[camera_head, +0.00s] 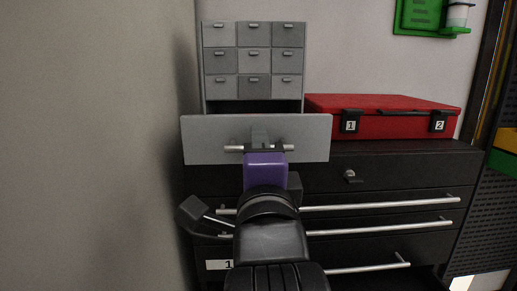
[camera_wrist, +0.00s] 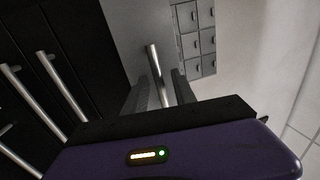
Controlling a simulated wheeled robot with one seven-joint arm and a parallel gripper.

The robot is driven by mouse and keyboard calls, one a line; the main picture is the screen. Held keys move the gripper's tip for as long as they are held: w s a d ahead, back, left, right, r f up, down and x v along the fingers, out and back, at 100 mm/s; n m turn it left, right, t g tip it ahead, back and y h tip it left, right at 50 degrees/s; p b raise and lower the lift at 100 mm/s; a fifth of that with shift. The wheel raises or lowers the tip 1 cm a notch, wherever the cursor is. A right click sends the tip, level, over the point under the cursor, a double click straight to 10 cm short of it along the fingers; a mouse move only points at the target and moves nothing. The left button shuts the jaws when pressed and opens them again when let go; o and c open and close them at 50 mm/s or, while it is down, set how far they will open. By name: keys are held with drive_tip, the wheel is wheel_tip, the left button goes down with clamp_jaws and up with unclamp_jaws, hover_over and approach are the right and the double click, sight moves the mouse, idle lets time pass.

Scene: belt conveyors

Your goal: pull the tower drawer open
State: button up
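The tower (camera_head: 203,65) is a small grey cabinet with rows of little drawers, standing on the black chest. Its wide bottom drawer (camera_head: 210,140) stands out toward me, with a dark gap behind the top of its front. Its bar handle (camera_head: 288,147) runs level across that front. My purple gripper (camera_head: 262,150) reaches the middle of the handle. In the wrist view the handle (camera_wrist: 154,62) lies between the two fingers of my gripper (camera_wrist: 159,88), which look shut on it; the exact contact is hard to see. The inside of the drawer is hidden.
A red case (camera_head: 380,126) with tags 1 and 2 sits right of the tower. The black chest (camera_head: 400,167) below has several long bar handles (camera_head: 385,202) that stick out near my arm. A grey wall is close on the left.

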drive_tip(key=s+f+b, duration=0.1)
drive_tip(key=s+b, duration=0.1)
drive_tip(key=s, duration=0.5)
drive_tip(key=shift+s+f, duration=0.25)
drive_tip(key=shift+s, duration=0.05)
